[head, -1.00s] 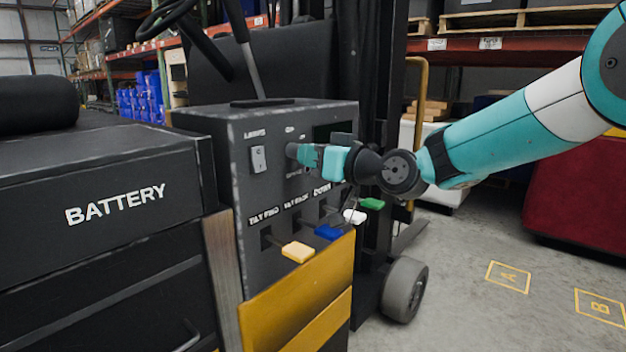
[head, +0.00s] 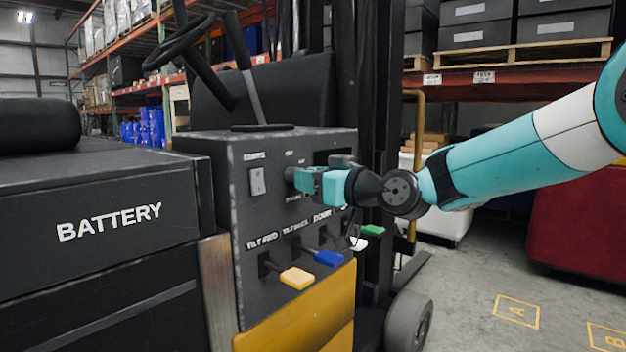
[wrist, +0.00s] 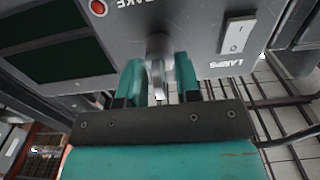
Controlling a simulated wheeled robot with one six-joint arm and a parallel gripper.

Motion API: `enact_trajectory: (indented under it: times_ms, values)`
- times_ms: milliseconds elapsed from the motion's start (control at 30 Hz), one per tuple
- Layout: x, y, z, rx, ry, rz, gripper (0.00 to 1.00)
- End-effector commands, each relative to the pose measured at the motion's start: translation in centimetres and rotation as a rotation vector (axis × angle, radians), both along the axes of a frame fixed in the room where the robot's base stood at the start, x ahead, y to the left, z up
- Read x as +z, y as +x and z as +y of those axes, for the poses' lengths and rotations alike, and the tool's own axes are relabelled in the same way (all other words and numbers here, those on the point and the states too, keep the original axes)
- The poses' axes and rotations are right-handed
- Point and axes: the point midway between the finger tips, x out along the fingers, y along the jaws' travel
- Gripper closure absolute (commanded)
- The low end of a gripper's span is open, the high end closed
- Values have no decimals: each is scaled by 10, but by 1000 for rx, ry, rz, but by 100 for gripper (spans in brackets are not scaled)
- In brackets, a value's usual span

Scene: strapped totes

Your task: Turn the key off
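A grey key switch (wrist: 158,48) projects from the dark control panel (head: 243,215) in the wrist view. A narrower pale key part points from it toward my palm. My gripper (wrist: 159,72) has its two teal fingers on either side of the key, one left and one right. The fingers are spread, with narrow gaps appearing to remain beside the key. In the head view my gripper (head: 298,180) reaches the panel from the right, and its fingers hide the key.
A white lamp rocker switch (head: 257,181) sits left of my gripper. Yellow (head: 297,278), blue (head: 328,258), white (head: 358,244) and green (head: 372,230) levers stick out below it. A steering wheel (head: 180,42) is above.

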Motion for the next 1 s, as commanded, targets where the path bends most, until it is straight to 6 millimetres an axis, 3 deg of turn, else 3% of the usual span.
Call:
enact_trajectory:
  times_ms: [300,467,1000]
  values:
    - [1,0,-1,-1,1,-2,66]
    - [0,-9,-15,-4,2,-2,66]
    - [-1,-89,-116,-6,2,-1,66]
